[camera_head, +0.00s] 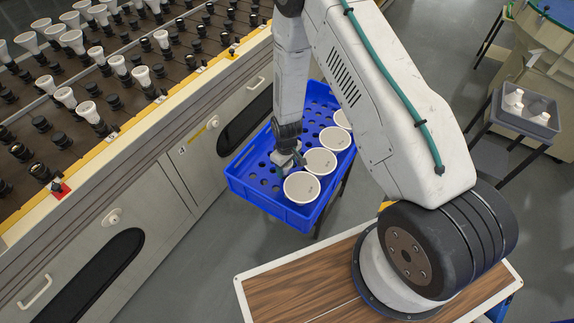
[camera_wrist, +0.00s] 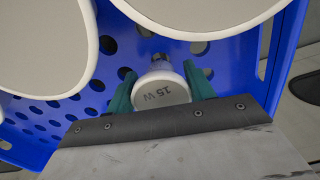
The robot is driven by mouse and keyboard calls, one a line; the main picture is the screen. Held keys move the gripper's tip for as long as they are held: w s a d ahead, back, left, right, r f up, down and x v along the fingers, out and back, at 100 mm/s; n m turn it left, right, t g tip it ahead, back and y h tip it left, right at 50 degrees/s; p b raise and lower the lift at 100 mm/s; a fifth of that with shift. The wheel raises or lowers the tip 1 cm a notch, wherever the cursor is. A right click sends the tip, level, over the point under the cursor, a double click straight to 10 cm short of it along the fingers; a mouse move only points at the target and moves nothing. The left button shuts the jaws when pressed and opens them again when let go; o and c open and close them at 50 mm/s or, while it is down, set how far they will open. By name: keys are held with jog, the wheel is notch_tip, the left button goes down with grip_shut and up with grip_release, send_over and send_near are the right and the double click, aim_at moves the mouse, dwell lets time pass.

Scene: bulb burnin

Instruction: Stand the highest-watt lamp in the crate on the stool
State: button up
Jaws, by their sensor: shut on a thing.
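My gripper (camera_head: 288,160) reaches down into the blue crate (camera_head: 240,187) in the head view. In the wrist view its two green fingers (camera_wrist: 160,92) are shut on a small white lamp (camera_wrist: 163,93), one on each side. Several large white round-faced lamps (camera_head: 301,187) stand in a row along the crate's right side. Their markings are too small to read.
A long bench (camera_head: 85,150) at the left holds rows of white lamps and black sockets. A grey bin (camera_head: 525,125) with small white lamps stands at the right. A wood-topped surface (camera_head: 300,285) lies in front. Large lamps crowd close beside the gripper.

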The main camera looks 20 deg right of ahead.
aim_at(286, 172)
jog(key=shift+f, duration=1.55)
jog(key=o, duration=1.1)
jog(key=shift+r, duration=3.85)
jog(key=shift+r, duration=0.1)
